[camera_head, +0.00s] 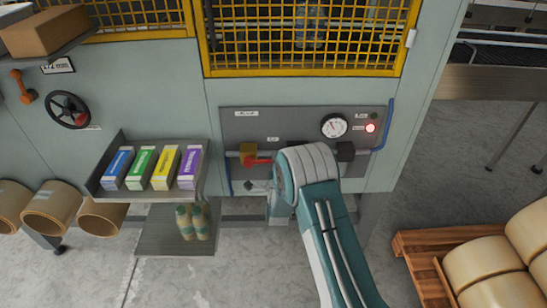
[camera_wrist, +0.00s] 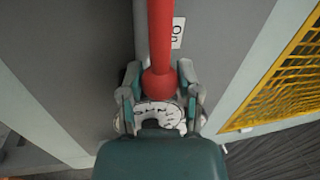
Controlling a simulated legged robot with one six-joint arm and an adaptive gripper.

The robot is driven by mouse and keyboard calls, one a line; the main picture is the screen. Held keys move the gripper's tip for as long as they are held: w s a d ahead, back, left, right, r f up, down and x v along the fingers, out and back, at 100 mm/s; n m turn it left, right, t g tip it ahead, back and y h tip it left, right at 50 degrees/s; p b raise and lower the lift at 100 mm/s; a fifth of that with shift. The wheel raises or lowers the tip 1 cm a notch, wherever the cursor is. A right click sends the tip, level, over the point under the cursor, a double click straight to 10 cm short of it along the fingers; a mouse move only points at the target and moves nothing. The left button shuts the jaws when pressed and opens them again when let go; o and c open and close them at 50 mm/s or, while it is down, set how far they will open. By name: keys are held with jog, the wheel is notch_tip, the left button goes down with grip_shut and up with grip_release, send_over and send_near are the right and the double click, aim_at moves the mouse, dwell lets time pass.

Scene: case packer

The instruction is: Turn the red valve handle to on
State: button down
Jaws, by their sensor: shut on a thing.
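The red valve handle (camera_head: 258,161) shows in the head view on the grey control panel (camera_head: 232,124), beside a brass-coloured valve body (camera_head: 247,151). It points roughly sideways along the pipe, and my arm hides its right end. In the wrist view the red handle (camera_wrist: 160,35) runs down from the top edge to a round knob. My gripper (camera_wrist: 160,88) is shut on this knob end, one finger on each side. A white label reading "ON" (camera_wrist: 178,32) is just right of the handle. In the head view my arm hides the gripper's fingers.
A pressure gauge (camera_head: 334,126) and a lit red lamp (camera_head: 370,128) are right of the valve. A shelf (camera_head: 119,140) with several coloured cartons juts out to the left. A black handwheel (camera_head: 69,109) is farther left. A pallet (camera_head: 412,262) with rolls stands at lower right.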

jog(key=shift+f+m, duration=0.45)
jog(key=shift+m, duration=0.15)
jog(key=shift+f, duration=0.2)
jog(key=shift+c, duration=1.5)
grip_release()
jog(key=shift+r, duration=0.1)
jog(key=s+f, duration=0.2)
jog(key=s, duration=0.9)
jog(key=shift+s+a+f, duration=0.25)
jog(key=shift+s, duration=0.1)
jog(key=shift+r, duration=0.1)
